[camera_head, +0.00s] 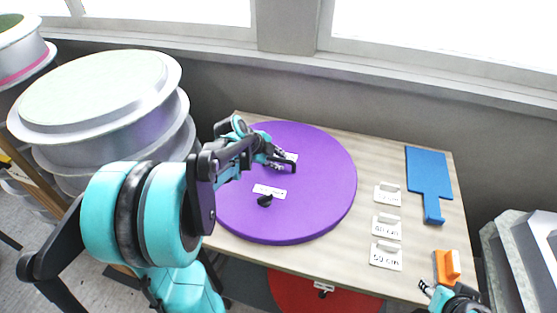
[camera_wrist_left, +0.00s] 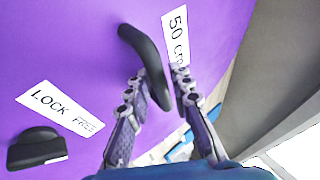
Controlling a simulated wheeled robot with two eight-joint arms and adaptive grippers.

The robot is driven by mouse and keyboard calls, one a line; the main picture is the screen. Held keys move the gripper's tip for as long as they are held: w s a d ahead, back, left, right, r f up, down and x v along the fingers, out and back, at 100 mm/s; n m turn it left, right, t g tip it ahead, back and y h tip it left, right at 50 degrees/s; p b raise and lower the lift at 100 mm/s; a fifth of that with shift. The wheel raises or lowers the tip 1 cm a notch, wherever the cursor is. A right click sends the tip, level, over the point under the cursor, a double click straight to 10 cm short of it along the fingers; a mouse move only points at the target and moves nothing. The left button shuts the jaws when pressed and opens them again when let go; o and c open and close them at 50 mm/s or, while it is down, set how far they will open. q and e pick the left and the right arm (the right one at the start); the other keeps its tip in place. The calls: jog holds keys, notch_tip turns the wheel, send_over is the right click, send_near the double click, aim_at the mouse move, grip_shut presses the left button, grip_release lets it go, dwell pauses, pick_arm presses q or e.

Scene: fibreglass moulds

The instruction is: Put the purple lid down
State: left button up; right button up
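The purple lid (camera_head: 315,205) is a large flat disc over the left part of the wooden table; whether it touches the top cannot be told. It carries white labels and a black knob (camera_head: 265,200). My left gripper (camera_head: 283,160) is at its black handle. The lid fills the left of that view (camera_wrist_left: 75,55). My right gripper (camera_head: 428,290) is partly in view at the bottom right, near an orange object (camera_head: 448,266); its opening is unclear.
The wooden table (camera_head: 345,255) holds several white label cards (camera_head: 386,226) and a blue paddle-shaped piece (camera_head: 428,172) on the right. A red disc (camera_head: 300,295) is below the front edge. Stacked grey moulds (camera_head: 100,130) stand left. A grey wall lies behind.

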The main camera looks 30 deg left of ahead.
pick_arm(q)
jog(key=shift+r, duration=0.1)
jog(key=shift+s+a+r, duration=0.1)
jog(key=shift+s+r, duration=0.05)
jog(key=shift+r, duration=0.1)
jog(key=p+v, duration=0.3)
jog(key=v, duration=0.8)
jog(key=shift+s+d+f+n+y, duration=0.55)
jog(key=shift+s+d+n, duration=1.55)
jog(key=shift+d+n, duration=0.8)
jog(key=shift+s+d+f+n+y, duration=0.4)
jog(key=shift+s+d+f+n, duration=0.25)
jog(key=shift+s+d+n, duration=1.85)
jog(key=shift+s+d+f+n+y, duration=0.55)
jog(key=shift+s+d+n, duration=1.15)
jog(key=shift+d+n, duration=1.6)
jog(key=shift+d+m, duration=0.4)
jog(key=shift+f, duration=0.1)
